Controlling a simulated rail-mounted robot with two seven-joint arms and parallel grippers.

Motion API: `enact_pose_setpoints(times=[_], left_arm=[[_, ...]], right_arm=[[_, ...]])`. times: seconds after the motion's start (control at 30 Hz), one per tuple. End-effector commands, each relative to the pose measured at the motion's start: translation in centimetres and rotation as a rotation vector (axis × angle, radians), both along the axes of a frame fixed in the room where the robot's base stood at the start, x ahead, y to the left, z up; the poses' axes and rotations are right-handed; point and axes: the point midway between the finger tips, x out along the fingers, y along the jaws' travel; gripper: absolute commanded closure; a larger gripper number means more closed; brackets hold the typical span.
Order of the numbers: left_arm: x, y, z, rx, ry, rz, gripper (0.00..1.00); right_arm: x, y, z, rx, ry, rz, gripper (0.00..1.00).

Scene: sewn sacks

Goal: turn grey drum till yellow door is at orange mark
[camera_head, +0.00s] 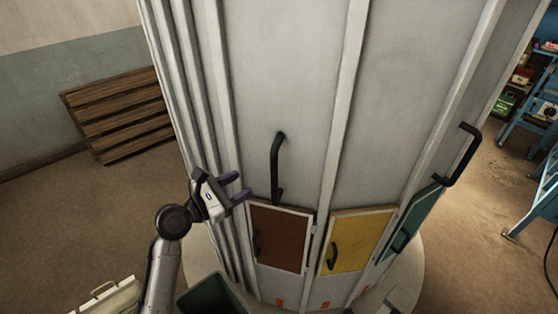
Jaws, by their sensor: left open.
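The tall grey drum (285,60) fills the middle of the head view. Low on it are a brown door (281,240), the yellow door (356,243) to its right and a teal door (408,222) further right. A black upright handle (276,165) stands above the brown door. Small orange patches show at the drum's foot, one (280,303) below the brown door; I cannot tell which is the mark. My left gripper (240,188) is open and empty, left of the upright handle and apart from it. My right gripper is out of view.
Another black handle (463,155) is on the drum's right side. A dark green bin (212,296) stands at the bottom left, beside a pale case (105,298). A wooden slatted pallet (118,115) leans on the left wall. Blue shelving (535,120) is at right.

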Motion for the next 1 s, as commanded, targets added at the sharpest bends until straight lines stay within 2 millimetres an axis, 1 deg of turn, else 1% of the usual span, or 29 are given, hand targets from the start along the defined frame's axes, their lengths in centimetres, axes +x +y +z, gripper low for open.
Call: enact_pose_setpoints(times=[0.1,0.2,0.33,0.43,0.57,0.8,1.0], left_arm=[[0.2,0.1,0.2,-0.118,0.107,0.014,0.52],[0.2,0.2,0.3,-0.182,0.171,0.017,0.52],[0.3,0.0,0.3,-0.221,0.215,0.017,0.52],[0.9,-0.5,0.4,-0.230,0.224,0.017,0.52],[2.2,-2.0,0.5,-0.230,0.227,0.016,0.52],[5.4,-5.4,0.5,-0.229,0.226,0.016,0.52],[7.6,-7.8,0.4,-0.227,0.225,0.016,0.52]], right_arm=[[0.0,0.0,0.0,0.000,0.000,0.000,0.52],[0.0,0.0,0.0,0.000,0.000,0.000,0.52],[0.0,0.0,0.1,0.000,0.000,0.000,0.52],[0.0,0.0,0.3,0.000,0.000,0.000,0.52],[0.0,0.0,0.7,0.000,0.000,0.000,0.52],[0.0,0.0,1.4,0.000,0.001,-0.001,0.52],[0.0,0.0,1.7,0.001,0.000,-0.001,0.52]])
